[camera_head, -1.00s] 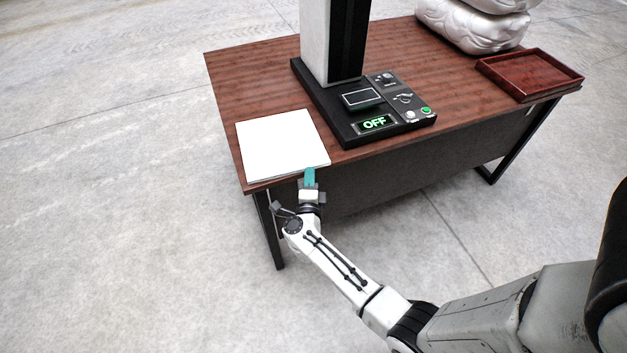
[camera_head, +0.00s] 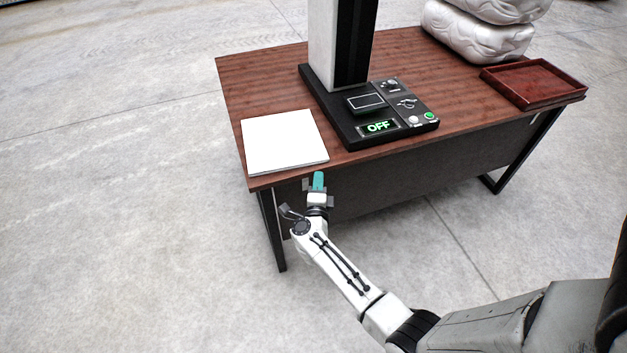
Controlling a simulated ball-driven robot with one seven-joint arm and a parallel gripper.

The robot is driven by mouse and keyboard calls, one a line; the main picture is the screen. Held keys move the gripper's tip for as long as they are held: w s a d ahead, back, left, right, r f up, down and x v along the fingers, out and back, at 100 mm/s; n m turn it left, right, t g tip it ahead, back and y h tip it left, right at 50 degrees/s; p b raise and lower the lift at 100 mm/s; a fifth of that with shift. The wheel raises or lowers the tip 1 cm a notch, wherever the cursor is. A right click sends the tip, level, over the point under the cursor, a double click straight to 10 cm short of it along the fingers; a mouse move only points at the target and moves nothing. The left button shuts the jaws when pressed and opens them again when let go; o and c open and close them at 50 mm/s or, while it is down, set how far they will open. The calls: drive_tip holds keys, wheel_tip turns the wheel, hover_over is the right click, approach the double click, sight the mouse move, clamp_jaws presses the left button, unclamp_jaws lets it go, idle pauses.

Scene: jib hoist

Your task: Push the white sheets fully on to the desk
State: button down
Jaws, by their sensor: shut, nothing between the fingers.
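The white sheets (camera_head: 285,143) lie as a flat, squarish stack on the left front part of the brown desk (camera_head: 268,85). A narrow strip of wood shows between their front edge and the desk's front edge, and wood also shows along their left side. My gripper (camera_head: 319,176) is shut and empty, with teal fingertips. It is just in front of the desk's front edge, near the sheets' front right corner, and looks apart from them.
A black hoist base (camera_head: 350,128) with a control panel reading "OFF" stands right of the sheets, carrying a tall column (camera_head: 338,45). A red-brown tray (camera_head: 533,82) and white sacks (camera_head: 480,35) are at the right. Open floor lies left of the desk.

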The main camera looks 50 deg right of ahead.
drive_tip(key=v, duration=0.9)
drive_tip(key=shift+a, duration=0.25)
drive_tip(key=w+a+r+n+t+y, duration=0.6)
drive_tip(key=a+n+t+y, duration=0.2)
drive_tip(key=n, duration=0.3)
drive_tip(key=s+a+n+g+y, duration=0.1)
drive_tip(key=a+n+g+y, duration=0.2)
drive_tip(key=a+n+y, duration=0.75)
drive_tip(key=s+f+n+g, duration=0.4)
drive_tip(key=s+n+g, duration=0.25)
drive_tip(key=s, duration=0.35)
drive_tip(key=s+d+r+g+h, duration=0.1)
drive_tip(key=s+d+g, duration=0.1)
drive_tip(key=s, duration=0.5)
drive_tip(key=s+d+r+n+g+h, duration=0.1)
drive_tip(key=s+d+g+h, duration=0.1)
drive_tip(key=s+g, duration=0.3)
drive_tip(key=s+d, duration=0.1)
drive_tip(key=s, duration=0.2)
drive_tip(key=shift+r, duration=0.2)
